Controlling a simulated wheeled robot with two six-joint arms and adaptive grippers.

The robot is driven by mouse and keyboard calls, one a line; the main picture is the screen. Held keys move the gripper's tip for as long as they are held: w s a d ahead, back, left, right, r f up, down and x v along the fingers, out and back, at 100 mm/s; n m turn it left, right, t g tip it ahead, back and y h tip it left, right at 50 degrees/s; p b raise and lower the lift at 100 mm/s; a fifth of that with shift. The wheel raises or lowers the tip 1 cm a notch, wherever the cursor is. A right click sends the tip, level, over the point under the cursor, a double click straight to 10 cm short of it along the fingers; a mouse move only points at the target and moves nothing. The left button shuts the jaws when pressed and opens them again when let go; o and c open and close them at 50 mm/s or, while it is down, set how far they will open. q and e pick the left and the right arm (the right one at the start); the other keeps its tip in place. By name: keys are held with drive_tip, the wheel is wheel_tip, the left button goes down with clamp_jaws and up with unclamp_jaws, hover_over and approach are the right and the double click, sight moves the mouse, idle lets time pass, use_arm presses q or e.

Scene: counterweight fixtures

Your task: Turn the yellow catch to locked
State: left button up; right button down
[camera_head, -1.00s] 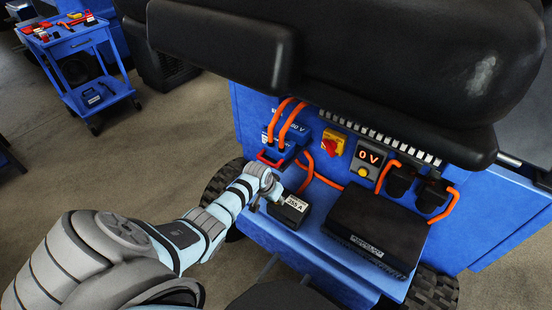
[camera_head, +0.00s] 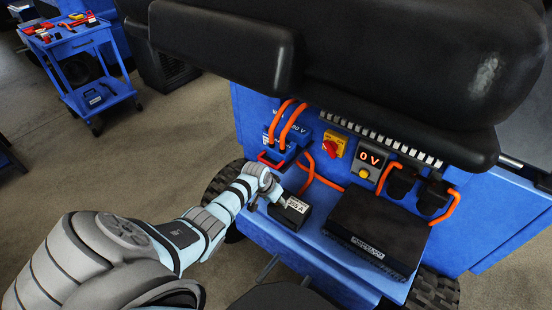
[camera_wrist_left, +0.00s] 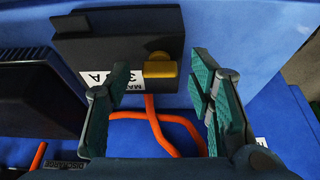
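The yellow catch (camera_wrist_left: 160,74) is a small knob with a short bar on a black box (camera_wrist_left: 110,45) labelled 355 A. The box also shows in the head view (camera_head: 289,216) on the blue ledge, where the catch itself is hard to make out. My left gripper (camera_wrist_left: 159,76) is open in the left wrist view, with one green-padded finger on each side of the catch and a gap to both. In the head view my left gripper (camera_head: 272,197) is beside the box, its fingertips partly hidden. My right gripper is not in view.
A black unit (camera_head: 378,230) stands right of the box. Orange cables (camera_head: 308,172) loop behind it. A large black seat overhangs above.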

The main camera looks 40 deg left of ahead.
use_arm(q)
drive_tip(key=v, duration=1.2)
